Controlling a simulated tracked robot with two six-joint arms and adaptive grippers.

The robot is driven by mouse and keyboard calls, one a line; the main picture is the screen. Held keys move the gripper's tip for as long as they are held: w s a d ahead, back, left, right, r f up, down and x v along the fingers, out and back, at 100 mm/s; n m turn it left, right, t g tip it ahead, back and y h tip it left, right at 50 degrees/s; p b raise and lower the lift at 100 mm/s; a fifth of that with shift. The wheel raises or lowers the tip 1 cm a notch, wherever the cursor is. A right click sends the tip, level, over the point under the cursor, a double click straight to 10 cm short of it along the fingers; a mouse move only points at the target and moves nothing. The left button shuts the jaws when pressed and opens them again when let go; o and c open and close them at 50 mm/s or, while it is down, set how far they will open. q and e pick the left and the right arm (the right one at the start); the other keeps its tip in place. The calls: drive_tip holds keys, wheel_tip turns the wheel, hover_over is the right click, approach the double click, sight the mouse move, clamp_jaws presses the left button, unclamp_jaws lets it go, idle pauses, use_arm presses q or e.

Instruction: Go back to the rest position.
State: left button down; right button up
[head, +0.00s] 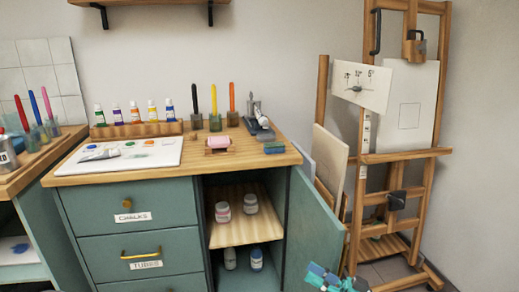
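My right gripper (334,279) shows at the bottom edge of the head view, teal and dark, in front of the cabinet's open door (314,238). It is small and cut off by the frame edge, so I cannot tell whether its fingers are open or shut or whether it holds anything. My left gripper is not in view.
A teal cabinet (160,221) with drawers carries paint tubes, markers in glasses and a white palette board (119,156). Its open compartment holds several small jars. A wooden easel (405,157) stands at right. Grey floor (392,268) shows by the easel.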

drive_tip(key=s+a+f+m+t+h, duration=0.1)
drive_tip(key=s+a+f+m+h, duration=0.15)
drive_tip(key=f+m+h, duration=0.55)
drive_tip(key=s+a+f+m+t+h, duration=0.1)
drive_tip(key=s+a+f+m+h, duration=0.2)
drive_tip(key=f, duration=0.8)
drive_tip(key=s+d+f+g+h, duration=0.1)
drive_tip(key=s+f+g+h, duration=0.2)
drive_tip(key=s, duration=0.4)
drive_tip(key=s+d+f+m+g+h, duration=0.1)
drive_tip(key=s+f+g, duration=0.2)
drive_tip(key=s+f, duration=0.3)
drive_tip(key=s+d+f+g+h, duration=0.2)
drive_tip(key=s+f+g, duration=0.1)
drive_tip(key=s, duration=0.6)
wheel_tip(320, 180, up, 23)
drive_tip(key=g+p, duration=0.1)
drive_tip(key=p, duration=2.1)
drive_tip(key=shift+s+a+y+p, duration=0.2)
drive_tip(key=shift+y+p, duration=0.1)
drive_tip(key=shift+p, duration=0.1)
drive_tip(key=shift+w, duration=0.1)
